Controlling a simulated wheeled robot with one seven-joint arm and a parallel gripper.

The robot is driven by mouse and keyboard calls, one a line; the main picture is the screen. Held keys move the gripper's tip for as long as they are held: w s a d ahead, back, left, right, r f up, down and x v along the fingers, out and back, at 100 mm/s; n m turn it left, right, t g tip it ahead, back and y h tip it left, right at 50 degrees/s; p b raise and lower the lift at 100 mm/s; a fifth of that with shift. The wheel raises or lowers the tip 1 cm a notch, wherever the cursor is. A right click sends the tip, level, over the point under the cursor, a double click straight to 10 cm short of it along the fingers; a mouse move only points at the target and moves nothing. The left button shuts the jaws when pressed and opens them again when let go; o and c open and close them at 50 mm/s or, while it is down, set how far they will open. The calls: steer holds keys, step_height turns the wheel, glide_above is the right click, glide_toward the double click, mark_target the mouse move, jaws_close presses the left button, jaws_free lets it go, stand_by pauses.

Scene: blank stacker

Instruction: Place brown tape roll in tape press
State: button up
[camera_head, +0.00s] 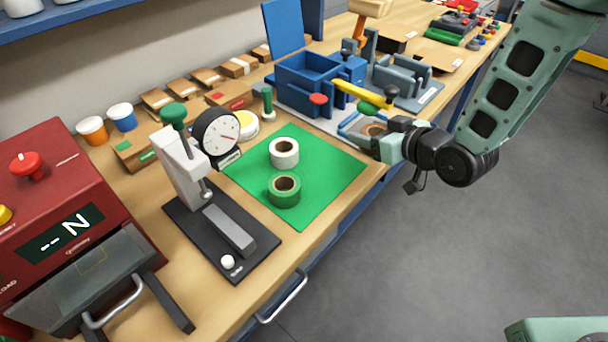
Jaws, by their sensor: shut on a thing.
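My gripper (382,142) is at the right edge of the bench, shut on a brown tape roll (373,130) that is partly hidden by the gripper. The roll is at a grey and blue fixture (350,127) just beyond the green mat; I cannot tell whether it rests on it. A yellow lever (357,94) with a dark knob and a green oval piece are just above the roll in the picture. This blue fixture looks like the tape press, but no label is readable. A white tape roll (284,153) and a green tape roll (284,190) lie on the mat.
The green mat (325,170) has bare room around its two rolls. A dial gauge stand (183,170) is left of it, and a red machine (60,215) is at far left. Blue box (305,80) and grey fixtures (405,78) stand behind.

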steer(key=s+a+r+n+g+y+b, duration=0.1)
steer(key=s+a+r+n+g+y, duration=0.15)
steer(key=a, duration=0.25)
steer(key=s+a+r+n+g+y+b, duration=0.1)
steer(key=a+r+n+g, duration=0.15)
steer(key=a, duration=0.25)
steer(key=f, duration=0.9)
steer(key=shift+s+a+f, duration=0.3)
steer(key=shift+a, duration=0.1)
steer(key=shift+f, duration=0.2)
steer(key=o, duration=1)
steer(key=shift+r, duration=0.1)
steer(key=shift+r, duration=0.2)
steer(key=b+v, duration=0.1)
steer(key=v, duration=1)
steer(key=shift+s+d, duration=0.25)
steer(key=shift+d, duration=0.15)
